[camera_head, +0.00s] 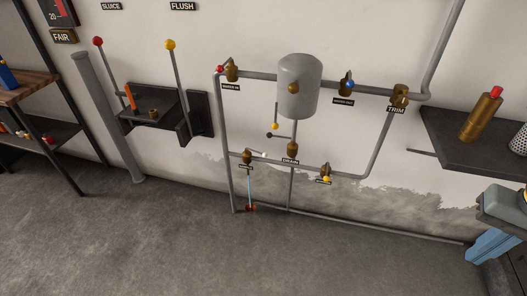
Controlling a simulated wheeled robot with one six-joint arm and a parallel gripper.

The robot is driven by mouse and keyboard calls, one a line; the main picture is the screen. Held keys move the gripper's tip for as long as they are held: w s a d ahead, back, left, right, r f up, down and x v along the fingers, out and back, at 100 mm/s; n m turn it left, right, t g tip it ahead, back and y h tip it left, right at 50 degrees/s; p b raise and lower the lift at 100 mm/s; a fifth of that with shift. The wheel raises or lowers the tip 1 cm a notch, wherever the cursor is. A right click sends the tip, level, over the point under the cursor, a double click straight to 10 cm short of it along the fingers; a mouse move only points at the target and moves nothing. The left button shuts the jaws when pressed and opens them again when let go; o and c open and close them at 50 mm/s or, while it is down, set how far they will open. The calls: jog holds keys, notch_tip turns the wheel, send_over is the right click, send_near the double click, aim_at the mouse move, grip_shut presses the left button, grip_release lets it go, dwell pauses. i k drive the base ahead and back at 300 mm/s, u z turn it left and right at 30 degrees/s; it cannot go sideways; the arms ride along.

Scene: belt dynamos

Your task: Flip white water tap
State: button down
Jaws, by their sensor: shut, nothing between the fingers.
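The tap with the white-tipped lever, taken as the white water tap (247,156), is a small brass valve on the lower pipe at the left. Its lever sticks out to the right, with a white end (263,154). A thin light-blue line (250,188) runs down beneath it to a red-brown fitting (250,208) near the floor. The small label under the tap is too small to read.
Other brass valves have red (220,69), blue (350,85) and yellow (327,179) ends. A grey tank (299,86) hangs above. Shelves flank the pipes: a lever shelf (149,106) left and a dark shelf (470,140) right. The floor (200,250) in front is clear.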

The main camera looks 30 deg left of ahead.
aim_at(265, 155)
jog(key=u, duration=0.55)
jog(key=i, duration=0.55)
jog(key=u, duration=0.75)
jog(key=i, duration=0.5)
